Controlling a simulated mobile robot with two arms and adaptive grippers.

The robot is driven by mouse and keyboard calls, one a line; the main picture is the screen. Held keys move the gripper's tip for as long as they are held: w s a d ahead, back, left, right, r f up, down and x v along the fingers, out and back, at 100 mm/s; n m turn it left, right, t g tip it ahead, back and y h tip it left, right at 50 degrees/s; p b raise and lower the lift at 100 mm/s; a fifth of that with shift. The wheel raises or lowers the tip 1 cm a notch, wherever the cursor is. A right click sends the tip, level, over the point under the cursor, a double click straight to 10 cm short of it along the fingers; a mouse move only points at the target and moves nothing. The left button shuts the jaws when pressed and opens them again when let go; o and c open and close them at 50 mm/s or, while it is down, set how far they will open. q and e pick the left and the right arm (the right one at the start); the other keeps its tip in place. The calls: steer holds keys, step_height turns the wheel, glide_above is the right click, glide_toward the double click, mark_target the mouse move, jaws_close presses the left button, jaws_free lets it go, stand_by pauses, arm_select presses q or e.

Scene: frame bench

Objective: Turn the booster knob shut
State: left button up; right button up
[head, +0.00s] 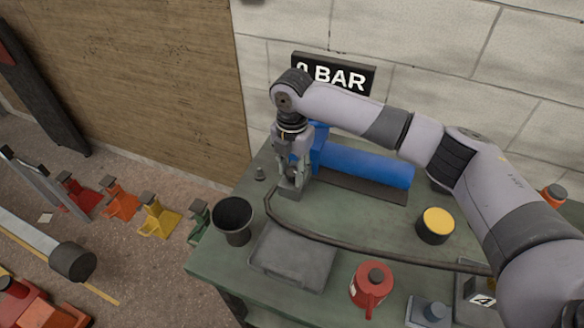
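The booster is a blue cylinder (365,165) lying on a dark base at the back of the green bench, with a blue upright part (319,140) at its left end. My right gripper (290,188) points down at that left end, close beside the blue part. Its fingers and wrist cover this spot, so I cannot make out the knob or whether the fingers touch it. I cannot tell if the fingers are open or shut. My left gripper is not in view.
A dark hose (350,245) curves across the bench (222,262). A black cup (233,219), grey tray (292,257), red can (371,286) and yellow-topped tin (435,225) stand in front. A sign reading "0 BAR" (335,73) hangs behind, partly hidden by my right arm.

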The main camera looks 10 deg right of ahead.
steer(key=c, duration=0.6)
steer(key=shift+r+m+p, duration=0.2)
steer(key=shift+m+p, duration=0.1)
steer(key=shift+p, duration=0.45)
steer(key=m+p, duration=1)
steer(key=p, duration=0.2)
steer(key=shift+w+a, duration=0.1)
steer(key=m+p, duration=0.2)
steer(key=m, duration=0.1)
steer(key=shift+w+p, duration=0.1)
steer(key=shift+p, duration=0.3)
steer(key=shift+f+m+p, duration=0.15)
steer(key=shift+m+p, duration=0.5)
steer(key=shift+m, duration=0.55)
steer(key=shift+w, duration=0.1)
